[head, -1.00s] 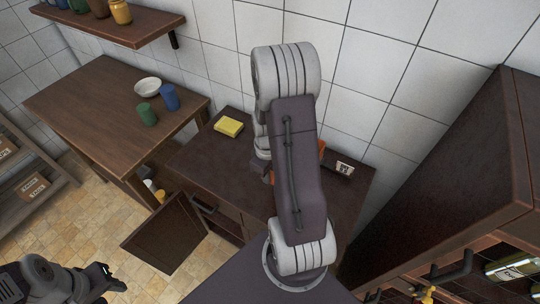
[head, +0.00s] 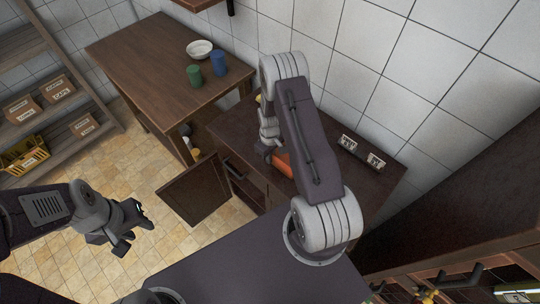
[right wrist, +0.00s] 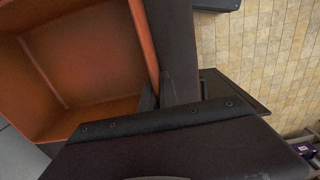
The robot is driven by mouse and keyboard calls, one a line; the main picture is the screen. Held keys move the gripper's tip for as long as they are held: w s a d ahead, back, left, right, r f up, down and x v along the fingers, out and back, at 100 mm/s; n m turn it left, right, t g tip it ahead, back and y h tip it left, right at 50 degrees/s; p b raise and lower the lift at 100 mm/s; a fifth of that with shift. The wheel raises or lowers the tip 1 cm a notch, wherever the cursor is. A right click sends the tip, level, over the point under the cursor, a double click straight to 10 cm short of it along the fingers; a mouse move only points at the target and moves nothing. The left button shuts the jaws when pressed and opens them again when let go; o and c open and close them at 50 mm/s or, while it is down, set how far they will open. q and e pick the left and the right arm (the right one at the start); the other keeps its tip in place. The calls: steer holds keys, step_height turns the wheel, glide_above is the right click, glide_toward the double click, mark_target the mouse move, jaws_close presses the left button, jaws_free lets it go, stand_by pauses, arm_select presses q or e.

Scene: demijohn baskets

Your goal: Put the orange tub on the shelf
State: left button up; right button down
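The orange tub (head: 282,163) shows at the dark low cabinet (head: 325,185), mostly hidden behind my right arm. In the right wrist view the tub (right wrist: 85,60) is close and its open inside shows. My right gripper (right wrist: 163,95) has its fingers on either side of the tub's wall and looks shut on it. I cannot tell whether the tub touches the cabinet top. My left gripper (head: 136,226) is open and empty over the floor. A wall shelf (head: 205,4) shows only its lower edge at the top of the head view.
A wooden table (head: 165,65) holds a white bowl (head: 199,49), a green cup (head: 194,76) and a blue cup (head: 218,63). An open cabinet door (head: 196,190) juts over the floor. A rack (head: 75,145) with boxes stands left. Two labelled items (head: 348,143) stand near the wall.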

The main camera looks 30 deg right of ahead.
steer(key=shift+w+f, duration=0.1)
steer(key=shift+w, duration=0.05)
steer(key=shift+s+a+f, duration=0.1)
steer(key=shift+s, duration=0.1)
steer(key=c, duration=1.6)
jaws_free()
steer(key=shift+c, duration=0.2)
steer(key=shift+w, duration=0.1)
